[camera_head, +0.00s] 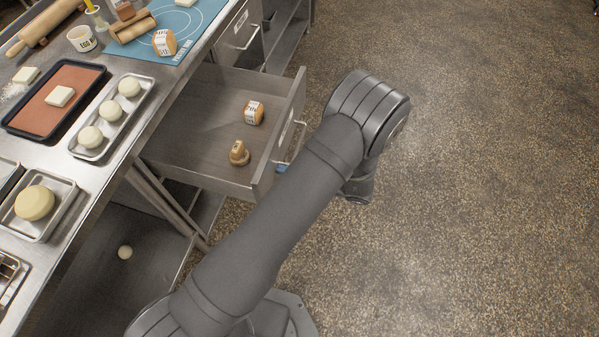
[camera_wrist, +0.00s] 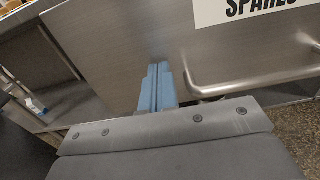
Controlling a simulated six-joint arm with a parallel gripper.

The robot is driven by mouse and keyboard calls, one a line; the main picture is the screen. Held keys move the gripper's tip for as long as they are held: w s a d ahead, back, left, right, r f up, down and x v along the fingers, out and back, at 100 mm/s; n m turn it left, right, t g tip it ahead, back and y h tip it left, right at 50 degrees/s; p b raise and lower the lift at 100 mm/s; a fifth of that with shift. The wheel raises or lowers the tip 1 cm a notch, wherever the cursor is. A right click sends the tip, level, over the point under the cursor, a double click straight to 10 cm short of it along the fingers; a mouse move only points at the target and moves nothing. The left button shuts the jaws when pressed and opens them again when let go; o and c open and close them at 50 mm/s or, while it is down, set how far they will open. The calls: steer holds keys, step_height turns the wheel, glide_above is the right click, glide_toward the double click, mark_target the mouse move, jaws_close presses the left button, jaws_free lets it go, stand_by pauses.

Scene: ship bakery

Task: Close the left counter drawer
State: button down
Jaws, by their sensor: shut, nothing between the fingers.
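The counter drawer (camera_head: 195,125) stands pulled out from the counter in the head view. A tan block with a white label (camera_head: 253,113) and a small brown object (camera_head: 239,153) lie inside it. Its metal front (camera_wrist: 110,65) fills much of the wrist view, with a white label reading "SPARES" (camera_wrist: 250,8) and a bar handle (camera_wrist: 250,80). My gripper (camera_wrist: 157,85) shows there as two blue fingers, shut together and empty. The fingertips are at the drawer front, just left of the handle; I cannot tell whether they touch it. My arm hides most of the gripper in the head view.
Another drawer front (camera_head: 240,32) lies farther along the counter. The countertop holds a tray of dough balls (camera_head: 97,152), a red-brown mat tray (camera_head: 44,122) and a blue mat (camera_head: 195,22). The speckled floor (camera_head: 480,180) to the right is clear.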

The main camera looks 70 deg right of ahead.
steer(key=shift+w, duration=0.25)
steer(key=w, duration=3.2)
steer(key=shift+w, duration=0.35)
steer(key=shift+w+r, duration=0.1)
steer(key=shift+w, duration=0.2)
steer(key=s, duration=1.4)
steer(key=shift+s, duration=0.35)
steer(key=w, duration=1.4)
